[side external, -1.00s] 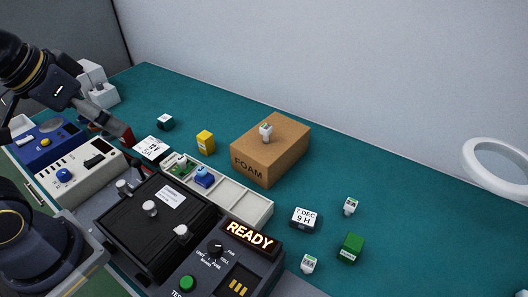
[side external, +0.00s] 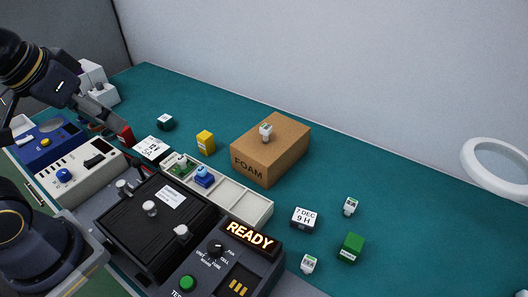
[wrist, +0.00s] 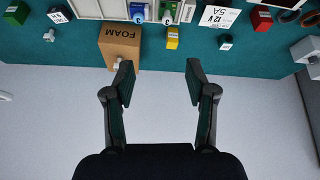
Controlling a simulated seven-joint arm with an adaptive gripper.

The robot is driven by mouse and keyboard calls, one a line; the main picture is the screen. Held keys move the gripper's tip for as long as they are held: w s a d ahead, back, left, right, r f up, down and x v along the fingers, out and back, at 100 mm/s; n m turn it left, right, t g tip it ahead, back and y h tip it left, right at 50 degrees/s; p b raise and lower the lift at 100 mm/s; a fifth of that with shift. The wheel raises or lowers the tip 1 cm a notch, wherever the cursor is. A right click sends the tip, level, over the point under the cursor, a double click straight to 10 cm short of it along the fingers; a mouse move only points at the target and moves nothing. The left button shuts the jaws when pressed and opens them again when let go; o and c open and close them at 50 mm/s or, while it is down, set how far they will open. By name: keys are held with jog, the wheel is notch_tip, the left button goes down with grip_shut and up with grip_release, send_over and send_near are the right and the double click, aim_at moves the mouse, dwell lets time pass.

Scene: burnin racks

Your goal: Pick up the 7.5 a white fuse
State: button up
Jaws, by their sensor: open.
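Three small white fuse-like pieces show in the side view. One stands on top of the brown foam block (side external: 262,166): white fuse (side external: 266,133). A second white piece (side external: 350,206) and a third white piece (side external: 309,264) are on the teal mat at the right. Their ratings are too small to read, so I cannot tell which is 7.5 A. In the wrist view, my gripper (wrist: 160,77) is open and empty, with the foam block (wrist: 119,43) beyond its left finger. A white piece (wrist: 118,63) shows at the block's edge, beside that finger's tip.
A tray (side external: 244,203) holds green and blue pieces. A yellow block (side external: 205,142), a dark labelled cube (side external: 304,218) and a green block (side external: 351,248) stand on the mat. The tester with the READY display (side external: 250,238) is in front. A white ring (side external: 497,169) is at far right.

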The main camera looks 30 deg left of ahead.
jog(key=w+d+r+n, duration=0.4)
jog(key=w+d+r, duration=0.25)
jog(key=w, duration=0.25)
jog(key=w+d+f+g+h, duration=0.1)
jog(key=w+d+f, duration=0.15)
jog(key=d, duration=0.45)
jog(key=w+d+f+g, duration=0.1)
jog(key=w+d+g, duration=0.1)
jog(key=w+d, duration=0.3)
jog(key=m+g+y, duration=0.1)
jog(key=m+g, duration=0.2)
jog(key=m, duration=0.1)
send_over(309, 261)
notch_tip(309, 261, down, 14)
notch_tip(309, 261, down, 10)
jog(key=shift+a+r, duration=0.1)
jog(key=shift+f, duration=3)
grip_shut()
